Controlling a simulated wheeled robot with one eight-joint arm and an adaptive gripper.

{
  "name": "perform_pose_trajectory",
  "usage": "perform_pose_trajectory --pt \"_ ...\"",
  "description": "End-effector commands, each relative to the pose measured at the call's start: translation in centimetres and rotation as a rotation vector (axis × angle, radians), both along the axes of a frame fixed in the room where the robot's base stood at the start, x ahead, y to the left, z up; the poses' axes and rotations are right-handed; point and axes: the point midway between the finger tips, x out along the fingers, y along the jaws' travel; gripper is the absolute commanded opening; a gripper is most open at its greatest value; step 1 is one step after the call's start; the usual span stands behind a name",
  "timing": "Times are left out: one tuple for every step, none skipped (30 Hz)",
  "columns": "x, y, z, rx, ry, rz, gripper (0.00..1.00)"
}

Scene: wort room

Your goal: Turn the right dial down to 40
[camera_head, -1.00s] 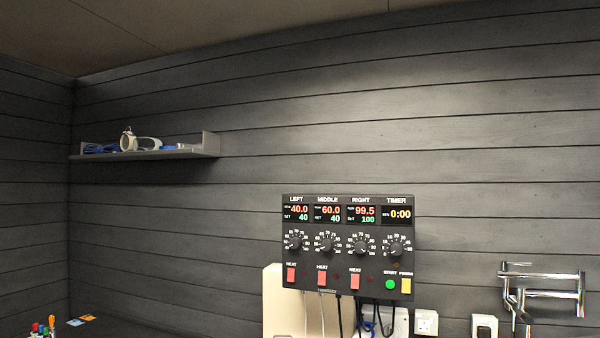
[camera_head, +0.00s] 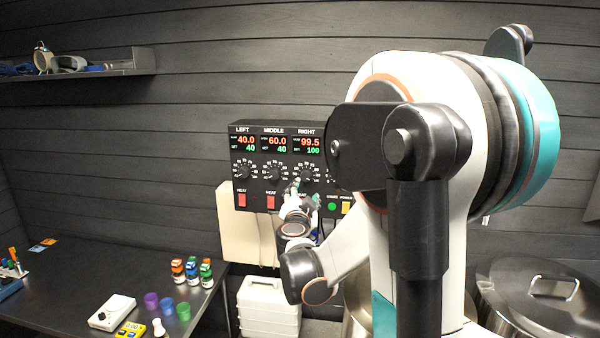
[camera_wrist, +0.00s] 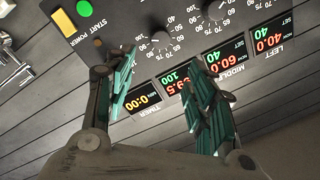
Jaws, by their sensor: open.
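The control panel (camera_head: 262,160) hangs on the wall. Its right display (camera_head: 307,145) reads 99.5, with a set value of 100 below. The right dial (camera_head: 306,177) is a dark knob under that display, just above my gripper (camera_head: 305,193) in the head view. In the wrist view the panel appears upside down; the right dial (camera_wrist: 160,41) lies just past and between the fingertips of my gripper (camera_wrist: 160,62). The fingers are apart and empty, one each side. The timer knob is hidden behind the left finger in the wrist view. I cannot tell whether the fingers touch the panel.
The middle dial (camera_wrist: 215,9) sits close to the right dial. A green button (camera_wrist: 84,8) and yellow switch (camera_wrist: 63,21) are nearby. Red heat switches (camera_head: 271,202) line the panel's lower part. A dark table (camera_head: 75,285) with small items stands lower left; a lidded pot (camera_head: 540,300) stands lower right.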

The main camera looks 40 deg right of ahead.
Motion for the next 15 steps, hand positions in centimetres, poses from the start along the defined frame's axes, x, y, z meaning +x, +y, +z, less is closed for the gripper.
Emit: perform_pose_trajectory --pt "0.3 -0.3 0.0 0.000 0.000 -0.001 0.50" --pt "0.6 -0.6 0.0 0.000 0.000 -0.001 0.50" --pt "1.0 -1.0 0.0 0.000 0.000 -0.001 0.50" --pt "1.3 -1.3 0.0 0.000 0.000 -0.001 0.50" --pt "1.7 -1.7 0.0 0.000 0.000 -0.001 0.50" --pt "2.2 -2.2 0.0 0.000 0.000 -0.001 0.50" --pt "2.6 -2.6 0.0 0.000 0.000 -0.001 0.50" --pt "3.0 -3.0 0.0 0.000 0.000 -0.001 0.50" --pt "3.6 -3.6 0.0 0.000 0.000 -0.001 0.50" --pt "4.0 -4.0 0.0 0.000 0.001 -0.001 0.50" --pt "4.4 -4.4 0.1 0.000 0.001 -0.001 0.50" --pt "5.0 -5.0 0.1 0.000 0.001 -0.001 0.50" --pt "5.4 -5.4 0.1 0.000 0.001 -0.001 0.50" --pt "5.8 -5.8 0.1 0.000 0.001 -0.001 0.50" --pt "6.3 -6.3 0.1 0.000 0.002 0.000 0.50"
